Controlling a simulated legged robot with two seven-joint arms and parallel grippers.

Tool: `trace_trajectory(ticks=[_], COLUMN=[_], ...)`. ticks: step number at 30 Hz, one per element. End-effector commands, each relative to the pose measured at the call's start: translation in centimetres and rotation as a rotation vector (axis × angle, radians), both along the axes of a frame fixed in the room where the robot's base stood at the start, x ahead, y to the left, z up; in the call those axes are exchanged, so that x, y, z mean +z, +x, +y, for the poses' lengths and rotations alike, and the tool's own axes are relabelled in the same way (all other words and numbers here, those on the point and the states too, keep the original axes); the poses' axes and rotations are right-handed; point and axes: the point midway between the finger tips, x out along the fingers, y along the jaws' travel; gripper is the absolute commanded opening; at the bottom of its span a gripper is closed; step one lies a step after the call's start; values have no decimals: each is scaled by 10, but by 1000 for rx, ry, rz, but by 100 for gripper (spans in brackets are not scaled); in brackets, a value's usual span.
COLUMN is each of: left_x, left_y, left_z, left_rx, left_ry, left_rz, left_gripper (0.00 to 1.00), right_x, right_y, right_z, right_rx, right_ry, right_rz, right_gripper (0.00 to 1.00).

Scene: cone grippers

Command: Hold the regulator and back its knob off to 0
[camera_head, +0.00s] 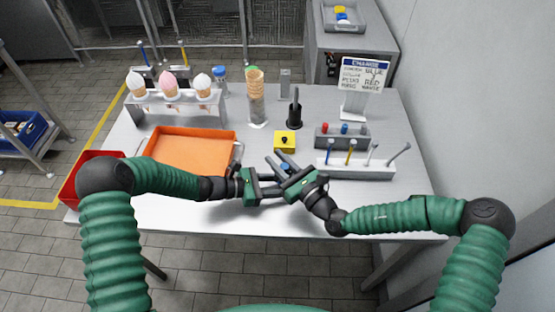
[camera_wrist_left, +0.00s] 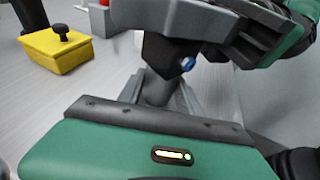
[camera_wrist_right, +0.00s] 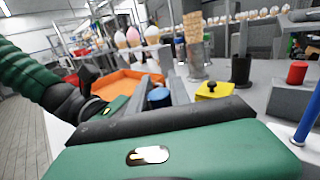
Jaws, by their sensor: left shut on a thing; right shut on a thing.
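The regulator's blue knob (camera_head: 284,167) shows between my two grippers above the front middle of the table. My right gripper (camera_head: 278,162) is shut on the knob; its fingers flank the blue knob (camera_wrist_right: 160,97) in the right wrist view. My left gripper (camera_head: 281,188) comes in from the left and is shut on the grey regulator body (camera_wrist_left: 157,90), seen between its fingers in the left wrist view. The right gripper covers much of the regulator from above. The dial reading cannot be made out.
A yellow box with a black knob (camera_head: 285,142) stands just behind the grippers. An orange tray (camera_head: 190,150) lies to the left. A grey rack of tools (camera_head: 356,170) stands to the right. Ice cream cones in a holder (camera_head: 172,100) and a sign (camera_head: 362,86) stand farther back.

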Motion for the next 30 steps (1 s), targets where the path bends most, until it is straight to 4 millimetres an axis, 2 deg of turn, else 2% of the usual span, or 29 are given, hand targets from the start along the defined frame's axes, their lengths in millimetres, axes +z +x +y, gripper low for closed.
trace_trajectory(ticks=[1, 2, 6, 7, 17, 20, 30], left_x=[0, 0, 0, 0, 0, 0, 0], left_y=[-1, -1, 0, 0, 0, 0, 0], left_z=[0, 0, 0, 0, 0, 0, 1], left_rx=[-2, -2, -1, -1, 1, 1, 1], left_ry=[1, 1, 1, 1, 1, 1, 0], left_rz=[0, 0, 1, 1, 0, 0, 0], left_gripper=[18, 18, 18, 18, 18, 18, 18], right_x=[1, 1, 1, 1, 0, -1, -3], right_y=[0, 0, 0, 1, -2, -13, -75], right_z=[0, 0, 0, 0, -4, -14, -68], right_rx=[0, 0, 0, 0, -1, -2, -3], right_ry=[1, 2, 1, 1, -1, -1, 0], right_rz=[-3, -2, -2, -2, 1, 2, 2], right_gripper=[0, 26, 44, 46, 46, 46, 46])
